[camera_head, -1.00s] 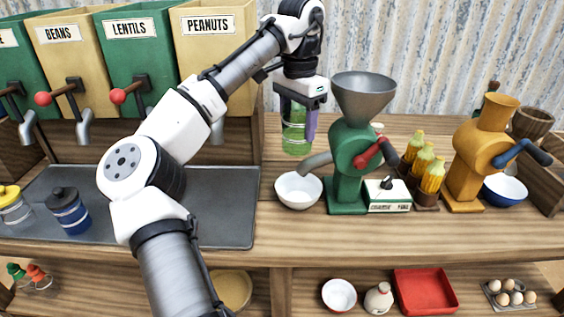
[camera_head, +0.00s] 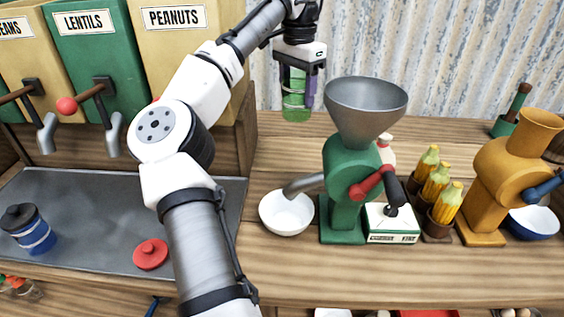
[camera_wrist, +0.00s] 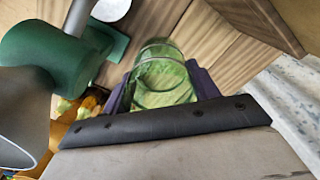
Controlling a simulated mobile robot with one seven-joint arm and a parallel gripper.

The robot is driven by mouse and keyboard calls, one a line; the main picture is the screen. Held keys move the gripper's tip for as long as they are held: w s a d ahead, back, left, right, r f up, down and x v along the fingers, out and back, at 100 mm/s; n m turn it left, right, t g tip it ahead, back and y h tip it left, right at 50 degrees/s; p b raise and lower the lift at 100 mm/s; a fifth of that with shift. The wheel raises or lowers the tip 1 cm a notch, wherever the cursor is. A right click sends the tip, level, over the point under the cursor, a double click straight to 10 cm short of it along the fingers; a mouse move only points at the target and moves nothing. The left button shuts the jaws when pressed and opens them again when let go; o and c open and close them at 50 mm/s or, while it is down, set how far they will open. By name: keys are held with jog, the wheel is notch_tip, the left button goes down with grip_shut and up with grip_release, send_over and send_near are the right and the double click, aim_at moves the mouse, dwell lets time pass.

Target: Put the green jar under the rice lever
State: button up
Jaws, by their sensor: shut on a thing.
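The green jar (camera_head: 296,108) is see-through glass and hangs upright from my gripper (camera_head: 300,88), above the back of the counter, left of the green grinder. My gripper is shut on it; in the wrist view the purple fingers (camera_wrist: 160,90) press both sides of the jar (camera_wrist: 162,72). The rice lever cannot be made out; no rice label is in view. The bins that show are beans, lentils (camera_head: 95,60) and peanuts (camera_head: 185,55). The lentils lever has a red knob (camera_head: 66,105) and a spout below it. My arm hides the peanuts lever.
A grey mat (camera_head: 90,205) under the bins holds a blue jar (camera_head: 28,229) and a red lid (camera_head: 150,254). Mat space is clear below the lentils spout.

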jog(key=shift+w, duration=0.2)
jog(key=shift+s+f+b, duration=0.1)
jog(key=shift+f+b, duration=0.55)
jog(key=shift+f, duration=9.2)
jog(key=shift+f, duration=0.1)
jog(key=o, duration=1.1)
jog(key=shift+c, duration=0.2)
